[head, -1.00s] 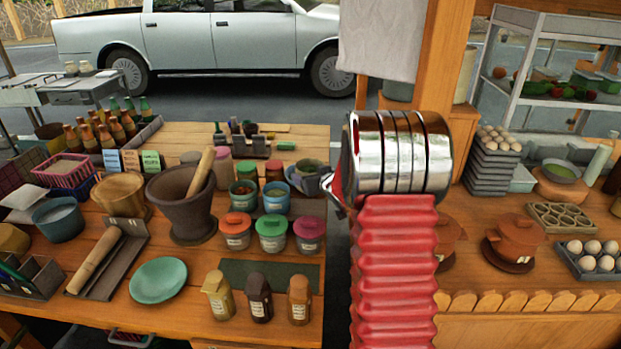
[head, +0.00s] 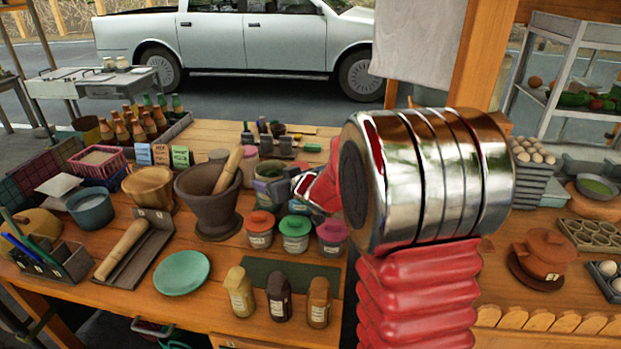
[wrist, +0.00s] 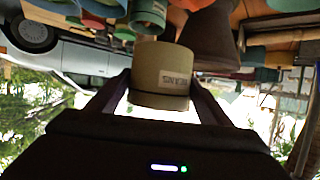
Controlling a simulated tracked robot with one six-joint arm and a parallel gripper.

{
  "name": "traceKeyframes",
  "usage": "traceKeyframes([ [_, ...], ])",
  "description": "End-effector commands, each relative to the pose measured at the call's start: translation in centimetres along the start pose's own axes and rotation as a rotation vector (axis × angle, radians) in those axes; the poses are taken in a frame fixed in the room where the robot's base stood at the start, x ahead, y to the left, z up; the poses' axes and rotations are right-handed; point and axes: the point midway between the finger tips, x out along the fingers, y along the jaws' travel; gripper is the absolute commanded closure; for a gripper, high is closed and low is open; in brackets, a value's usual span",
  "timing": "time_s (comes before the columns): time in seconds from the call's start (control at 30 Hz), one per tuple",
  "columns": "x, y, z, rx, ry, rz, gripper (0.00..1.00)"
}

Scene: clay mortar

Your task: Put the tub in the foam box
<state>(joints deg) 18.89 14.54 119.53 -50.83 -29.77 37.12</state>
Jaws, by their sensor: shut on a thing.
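A tan, olive-grey round tub (wrist: 160,62) with a pale printed label sits between the two dark fingers of my gripper (wrist: 158,96) in the wrist view, which is upside down. The fingers are shut on its sides. In the head view the tub (head: 267,171) is partly hidden, above the table behind the lidded jars. My gripper (head: 286,184) is small there and partly hidden by my red and chrome arm. I cannot pick out the foam box in either view.
A dark stone mortar (head: 211,208) with a pestle stands left of the tub. Jars with orange, green and pink lids (head: 295,232) stand in front. A green plate (head: 181,272) and several small bottles (head: 279,297) are nearer. My arm hides the table's right end.

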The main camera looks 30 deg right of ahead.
Motion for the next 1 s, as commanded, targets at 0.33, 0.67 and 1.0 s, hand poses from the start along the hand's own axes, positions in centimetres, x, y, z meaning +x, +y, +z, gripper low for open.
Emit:
traceKeyframes([
  [0.33, -3.2, -11.8, -1.8, -0.073, 0.000, -0.169, 0.63],
  [0.67, -3.6, -12.8, -1.8, -0.079, -0.002, -0.185, 0.63],
  [1.0, -3.5, -12.8, -1.9, -0.079, -0.002, -0.185, 0.63],
])
